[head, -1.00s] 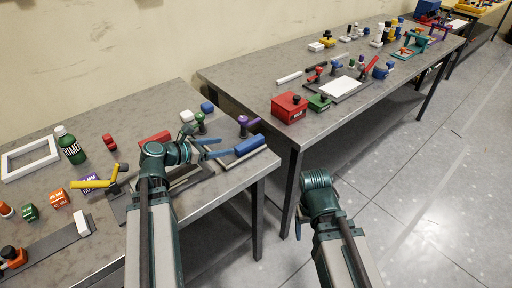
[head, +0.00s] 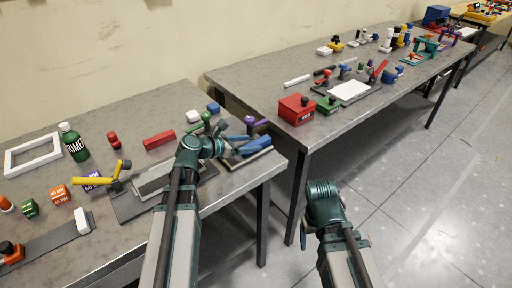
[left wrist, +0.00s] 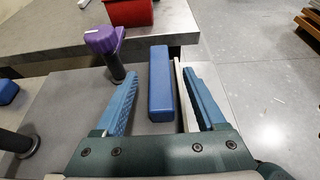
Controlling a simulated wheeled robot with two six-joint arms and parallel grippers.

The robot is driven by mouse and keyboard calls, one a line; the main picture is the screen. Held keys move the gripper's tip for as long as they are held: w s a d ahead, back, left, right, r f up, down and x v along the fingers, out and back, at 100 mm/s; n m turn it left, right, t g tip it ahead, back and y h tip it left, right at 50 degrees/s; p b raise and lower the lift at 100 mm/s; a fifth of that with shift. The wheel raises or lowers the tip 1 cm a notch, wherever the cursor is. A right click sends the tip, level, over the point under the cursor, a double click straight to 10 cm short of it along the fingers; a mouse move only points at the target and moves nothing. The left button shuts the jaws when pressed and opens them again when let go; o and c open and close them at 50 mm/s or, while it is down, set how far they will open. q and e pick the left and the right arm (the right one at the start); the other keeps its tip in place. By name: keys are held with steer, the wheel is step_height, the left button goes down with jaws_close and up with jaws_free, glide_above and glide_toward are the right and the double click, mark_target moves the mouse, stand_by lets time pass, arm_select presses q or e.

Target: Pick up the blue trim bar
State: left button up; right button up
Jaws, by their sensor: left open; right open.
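The blue trim bar (head: 256,145) lies near the right end of the left bench in the head view. In the left wrist view the blue bar (left wrist: 161,88) runs lengthwise between the two blue fingers of my left gripper (left wrist: 166,84), with a gap on its left side. A thin pale strip shows between the bar and the right finger. My left gripper (head: 238,140) is open at the bar and not closed on it. My right gripper (head: 308,228) is open and empty, off the bench above the floor; its fingers are mostly hidden.
A purple-topped clamp (left wrist: 104,42) stands close to the left finger. A green clamp (head: 205,122) and a grey fixture plate (head: 128,204) with a yellow handle are further left. A red box (head: 296,109) sits on the second bench. The floor between and beside the benches is clear.

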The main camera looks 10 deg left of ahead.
mark_target(256, 142)
arm_select(q)
steer(key=b+x, duration=0.1)
steer(key=x, duration=0.3)
steer(key=shift+w+d+f, duration=0.1)
steer(key=shift+w+f, duration=0.05)
steer(key=shift+w, duration=0.1)
jaws_close()
